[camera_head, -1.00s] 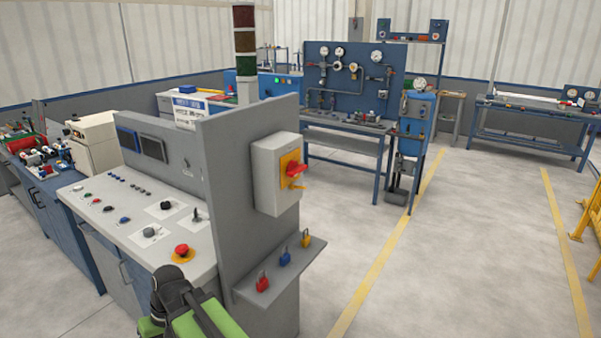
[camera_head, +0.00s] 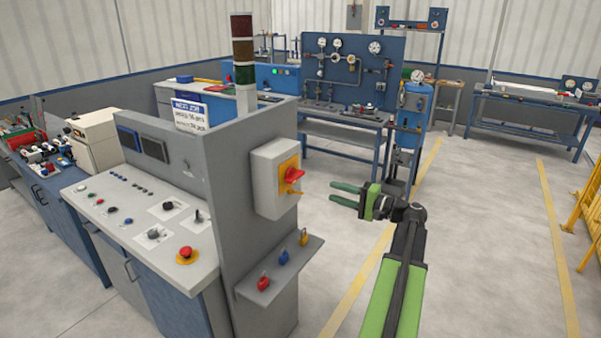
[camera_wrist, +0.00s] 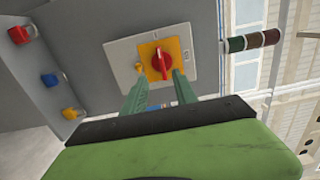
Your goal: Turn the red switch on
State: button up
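The red switch (camera_head: 294,174) is a rotary handle on a yellow plate, on a light grey box (camera_head: 268,180) fixed to the side of a grey panel. In the wrist view the red switch (camera_wrist: 161,60) is beyond my fingertips, its handle roughly lengthwise in the picture. My gripper (camera_head: 332,194) is to the right of the box in the head view, with its green fingers pointing left toward it. In the wrist view my gripper (camera_wrist: 160,76) is open and empty, its fingers either side of the lower end of the handle. I see no contact.
A shelf (camera_head: 280,270) below the box holds red (camera_head: 263,283), blue (camera_head: 284,258) and yellow (camera_head: 304,238) padlocks. A console with a red button (camera_head: 186,254) stands left of the panel. A blue workbench (camera_head: 345,150) is behind. Open floor lies to the right.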

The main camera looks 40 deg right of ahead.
aim_at(299, 178)
jog(key=shift+h, duration=0.3)
jog(key=x, duration=1)
jog(key=d+x, duration=0.1)
jog(key=x, duration=0.4)
jog(key=shift+w+d+r, duration=0.1)
jog(key=shift+w+r, duration=0.05)
jog(key=shift+w, duration=0.1)
grip_shut()
